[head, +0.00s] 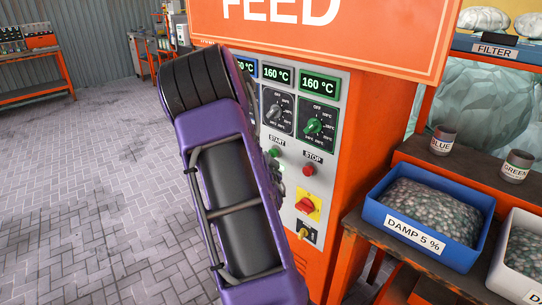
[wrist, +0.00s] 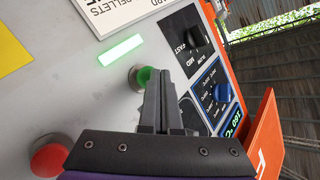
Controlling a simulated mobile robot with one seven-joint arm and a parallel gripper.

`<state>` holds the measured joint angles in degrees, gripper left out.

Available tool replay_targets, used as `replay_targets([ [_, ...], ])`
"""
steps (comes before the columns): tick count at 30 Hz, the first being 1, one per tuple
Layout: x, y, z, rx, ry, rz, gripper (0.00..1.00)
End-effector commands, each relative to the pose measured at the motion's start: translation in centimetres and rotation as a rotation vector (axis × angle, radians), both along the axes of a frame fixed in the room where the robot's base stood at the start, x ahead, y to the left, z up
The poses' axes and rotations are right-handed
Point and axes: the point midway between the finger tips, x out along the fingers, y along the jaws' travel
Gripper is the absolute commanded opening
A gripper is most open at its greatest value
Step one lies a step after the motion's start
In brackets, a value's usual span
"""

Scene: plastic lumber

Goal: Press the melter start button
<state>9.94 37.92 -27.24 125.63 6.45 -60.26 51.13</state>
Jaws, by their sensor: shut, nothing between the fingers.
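The green start button (head: 272,152) sits under a START label on the grey panel in the head view, just right of my purple arm. A red stop button (head: 308,169) is to its right. A red button (wrist: 49,159) shows at lower left. No label on the green button is readable in the wrist view.
Above the buttons are a dark knob (head: 275,110), a green knob (head: 314,125) and 160 °C displays. A red switch on yellow (head: 306,205) is below. The orange FEED sign (head: 330,38) overhangs the panel. A bench with a blue pellet bin (head: 377,211) stands right.

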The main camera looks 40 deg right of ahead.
Motion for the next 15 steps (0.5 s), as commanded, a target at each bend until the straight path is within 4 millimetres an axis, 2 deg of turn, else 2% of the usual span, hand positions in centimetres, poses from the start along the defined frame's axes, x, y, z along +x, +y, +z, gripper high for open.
replay_targets([
  [5, -0.09, 0.93, -0.05, 0.000, 0.000, 0.001, 0.00],
  [15, -0.09, 1.17, -0.07, 0.001, 0.002, 0.003, 0.00],
])
